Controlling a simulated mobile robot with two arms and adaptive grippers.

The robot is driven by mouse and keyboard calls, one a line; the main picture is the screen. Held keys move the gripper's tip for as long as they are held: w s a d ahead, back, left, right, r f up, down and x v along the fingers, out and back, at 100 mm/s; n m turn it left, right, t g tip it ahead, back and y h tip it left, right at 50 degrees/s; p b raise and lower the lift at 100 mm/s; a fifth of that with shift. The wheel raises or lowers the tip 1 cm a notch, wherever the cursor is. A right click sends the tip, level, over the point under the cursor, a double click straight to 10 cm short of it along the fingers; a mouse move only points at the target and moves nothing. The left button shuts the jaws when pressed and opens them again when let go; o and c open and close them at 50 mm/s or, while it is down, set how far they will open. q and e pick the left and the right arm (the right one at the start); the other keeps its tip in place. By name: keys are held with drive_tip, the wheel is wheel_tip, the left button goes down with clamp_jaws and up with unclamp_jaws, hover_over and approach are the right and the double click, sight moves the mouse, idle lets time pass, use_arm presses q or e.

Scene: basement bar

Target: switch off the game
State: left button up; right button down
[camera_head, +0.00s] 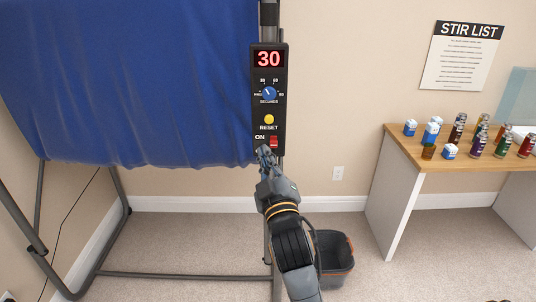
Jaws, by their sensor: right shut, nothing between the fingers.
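The game's black control panel (268,105) is mounted upright on a grey post. Its display (268,59) shows a red 30. Below it are a blue dial (269,94), a yellow reset button (269,119) and a red switch (274,142) beside the word ON. My right gripper (264,151) is shut and empty, its fingertips at the panel's lower edge, just below and left of the red switch. I cannot tell whether the fingertips touch the panel. My left gripper is not in view.
A blue cloth (130,80) hangs on a grey tube frame (185,275) at the left. A dark bin (334,262) stands on the carpet behind my right arm. A wooden-topped table (400,145) with several cans and boxes is at the right. A poster (461,57) hangs above it.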

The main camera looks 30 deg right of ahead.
sight(274, 144)
drive_tip(key=p+x, duration=0.1)
drive_tip(key=x, duration=0.6)
drive_tip(key=shift+w+d+r, duration=0.15)
drive_tip(key=shift+w+r, duration=0.05)
drive_tip(key=shift+w, duration=0.1)
drive_tip(key=f, duration=0.1)
drive_tip(key=d, duration=0.1)
drive_tip(key=f, duration=0.1)
drive_tip(key=shift+s+d+f+p, duration=0.25)
drive_tip(key=shift+d+f+p, duration=0.05)
drive_tip(key=shift+d+p, duration=0.1)
drive_tip(key=shift+s+d+f, duration=0.2)
drive_tip(key=shift+s+f, duration=0.05)
drive_tip(key=shift+f, duration=0.15)
drive_tip(key=shift+f+b, duration=0.9)
drive_tip(key=shift+f, duration=0.65)
